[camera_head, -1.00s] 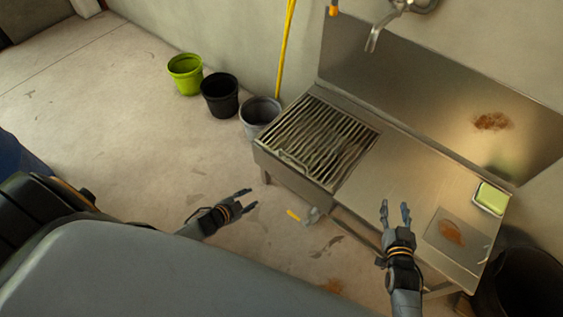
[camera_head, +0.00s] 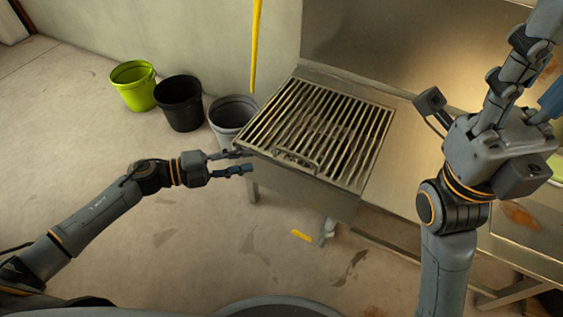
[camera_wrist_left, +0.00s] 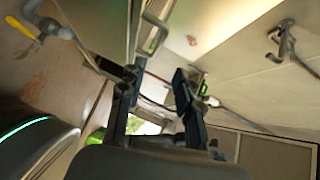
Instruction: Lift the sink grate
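The sink grate (camera_head: 325,125), a slatted metal grid, lies flat over the basin at the left end of the metal sink. Its small loop handle (camera_head: 292,158) is at the front edge. My left gripper (camera_head: 243,162) is open and empty, at the sink's front left corner, left of the handle. I cannot tell if it touches the sink. My right gripper (camera_head: 547,62) is over the sink's right part, fingers spread, seemingly empty, partly cut off by the frame.
A grey bucket (camera_head: 232,112), a black bucket (camera_head: 180,105) and a green bucket (camera_head: 134,88) stand along the wall left of the sink. A yellow pole (camera_head: 256,45) leans there. A yellow-handled pipe (camera_head: 303,235) is below the sink. Floor in front is mostly clear.

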